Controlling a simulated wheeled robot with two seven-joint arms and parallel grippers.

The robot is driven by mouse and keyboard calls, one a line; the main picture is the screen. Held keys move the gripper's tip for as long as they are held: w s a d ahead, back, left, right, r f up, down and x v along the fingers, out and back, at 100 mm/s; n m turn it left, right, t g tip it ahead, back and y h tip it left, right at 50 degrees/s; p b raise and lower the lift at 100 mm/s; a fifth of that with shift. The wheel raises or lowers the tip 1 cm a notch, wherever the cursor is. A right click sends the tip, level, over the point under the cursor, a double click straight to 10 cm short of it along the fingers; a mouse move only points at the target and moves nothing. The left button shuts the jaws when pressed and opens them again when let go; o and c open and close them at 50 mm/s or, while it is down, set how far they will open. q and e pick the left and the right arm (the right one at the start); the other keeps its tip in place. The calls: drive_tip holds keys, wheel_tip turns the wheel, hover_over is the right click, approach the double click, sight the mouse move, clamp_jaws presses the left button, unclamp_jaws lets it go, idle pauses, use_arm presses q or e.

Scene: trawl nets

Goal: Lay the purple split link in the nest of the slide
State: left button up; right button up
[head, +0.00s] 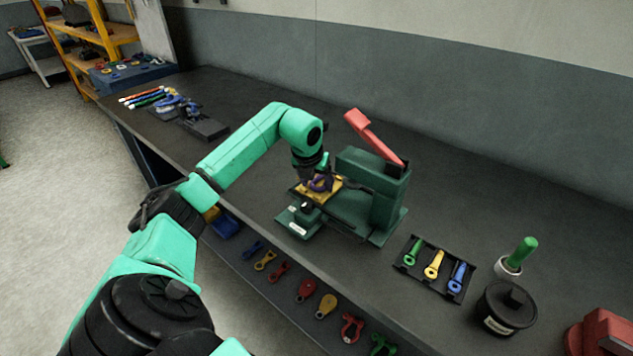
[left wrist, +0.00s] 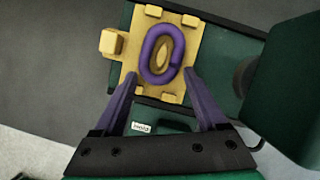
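The purple split link (left wrist: 147,54) lies on the yellow nest (left wrist: 129,79) of the slide, around or over the nest's raised middle, slightly tilted in the picture. It also shows as a small purple shape in the head view (head: 321,184), partly covered by my left gripper (head: 318,178). In the left wrist view my left gripper (left wrist: 160,77) is open. Its purple fingers stand apart on either side, near the link's lower end, with nothing seen clamped between them. Whether the link sits fully down I cannot tell. My right gripper is not in view.
A green press (head: 385,205) with a raised red lever (head: 374,137) stands right beside the nest. A black tray (head: 428,284) with coloured eye pieces and a black round pot (head: 505,309) are to the right. Several coloured links hang along the bench front.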

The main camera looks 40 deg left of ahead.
use_arm(q)
drive_tip(key=b+v, duration=0.1)
drive_tip(key=v, duration=1.1)
drive_tip(key=shift+d, duration=0.1)
